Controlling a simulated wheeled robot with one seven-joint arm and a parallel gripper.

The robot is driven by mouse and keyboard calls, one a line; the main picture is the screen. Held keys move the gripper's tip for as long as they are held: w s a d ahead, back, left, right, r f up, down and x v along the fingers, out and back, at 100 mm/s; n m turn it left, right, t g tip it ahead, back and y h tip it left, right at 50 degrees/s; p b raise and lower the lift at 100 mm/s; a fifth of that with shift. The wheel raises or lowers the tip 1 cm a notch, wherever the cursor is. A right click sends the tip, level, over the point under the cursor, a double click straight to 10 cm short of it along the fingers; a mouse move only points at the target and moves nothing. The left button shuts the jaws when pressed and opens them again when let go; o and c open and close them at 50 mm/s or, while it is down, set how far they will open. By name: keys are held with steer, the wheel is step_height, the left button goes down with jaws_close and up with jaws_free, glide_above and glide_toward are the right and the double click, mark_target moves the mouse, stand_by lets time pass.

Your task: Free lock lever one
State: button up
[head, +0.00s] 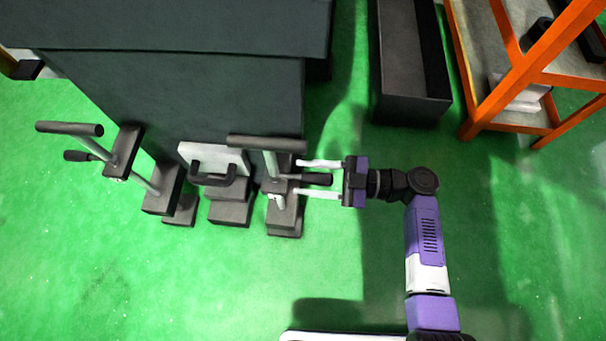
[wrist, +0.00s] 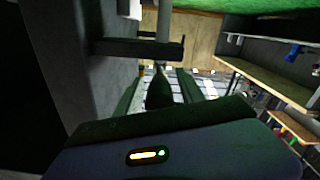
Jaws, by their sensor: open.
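A lock lever with a dark grip (head: 315,179) sticks out to the right from the right-hand post of the machine in the head view. My gripper (head: 298,178) is open, with one pale finger above the grip and one below it. The grip lies between the fingers, and I cannot tell whether they touch it. In the wrist view the dark grip (wrist: 158,92) also shows between the two fingers. A second, similar lever (head: 78,156) is on the left post, away from my gripper. I cannot tell the levers' numbers.
A dark T-bar handle (head: 266,144) stands just above the lever, close to the upper finger. A grey block with a black handle (head: 214,172) sits to the left. A dark long box (head: 411,70) and an orange shelf (head: 490,100) stand at upper right. Green floor below is clear.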

steer(key=shift+a, duration=0.6)
jaws_close()
stand_by(1.1)
